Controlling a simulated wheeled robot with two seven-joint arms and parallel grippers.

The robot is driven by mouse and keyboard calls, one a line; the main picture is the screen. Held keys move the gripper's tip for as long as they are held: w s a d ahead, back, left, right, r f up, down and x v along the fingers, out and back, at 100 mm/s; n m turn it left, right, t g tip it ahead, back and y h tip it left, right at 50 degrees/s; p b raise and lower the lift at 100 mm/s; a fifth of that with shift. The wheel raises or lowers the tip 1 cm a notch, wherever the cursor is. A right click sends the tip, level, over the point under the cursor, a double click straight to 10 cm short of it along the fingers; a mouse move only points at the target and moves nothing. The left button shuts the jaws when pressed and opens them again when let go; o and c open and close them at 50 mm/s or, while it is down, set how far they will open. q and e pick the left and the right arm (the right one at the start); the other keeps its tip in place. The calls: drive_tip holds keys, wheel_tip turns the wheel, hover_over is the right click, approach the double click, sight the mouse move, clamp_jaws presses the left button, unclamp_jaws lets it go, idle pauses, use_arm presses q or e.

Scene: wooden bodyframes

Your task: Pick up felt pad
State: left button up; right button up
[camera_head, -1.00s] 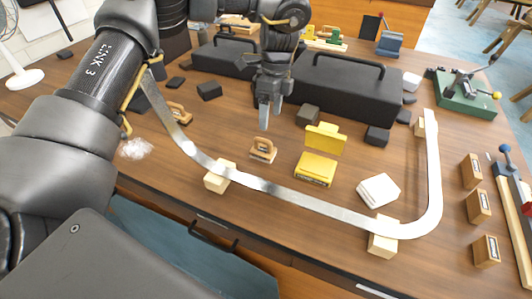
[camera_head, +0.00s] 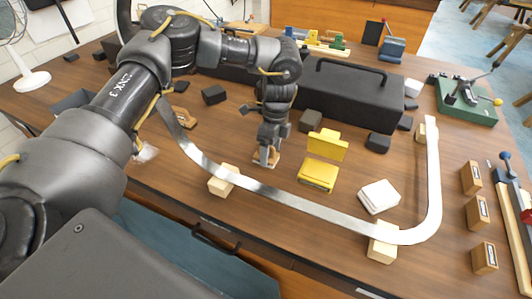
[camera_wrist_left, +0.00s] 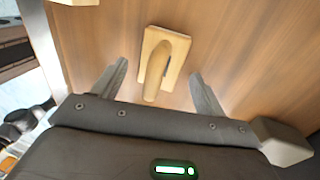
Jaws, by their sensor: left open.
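A small tan pad with a rounded wooden handle, most likely the felt pad (camera_head: 274,161), lies on the brown table, partly hidden behind my left gripper (camera_head: 268,154) in the head view. In the left wrist view the pad (camera_wrist_left: 178,52) lies flat with its handle pointing toward my palm. My left gripper (camera_wrist_left: 160,85) is open, with one finger on each side of the handle and a gap on both sides. It holds nothing. My right gripper is not in view.
A bent metal strip (camera_head: 310,212) on wooden blocks curves around the near side of the pad. A yellow box (camera_head: 318,175) and white stacked squares (camera_head: 379,196) lie to the right. A black toolbox (camera_head: 350,97) stands behind.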

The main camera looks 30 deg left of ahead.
use_arm(q)
drive_tip(key=shift+s+f, duration=0.1)
drive_tip(key=shift+f, duration=0.1)
drive_tip(key=c, duration=1.1)
wheel_tip(320, 180, up, 10)
drive_tip(key=shift+b, duration=0.7)
drive_tip(key=o, duration=0.4)
drive_tip(key=shift+c, duration=1.3)
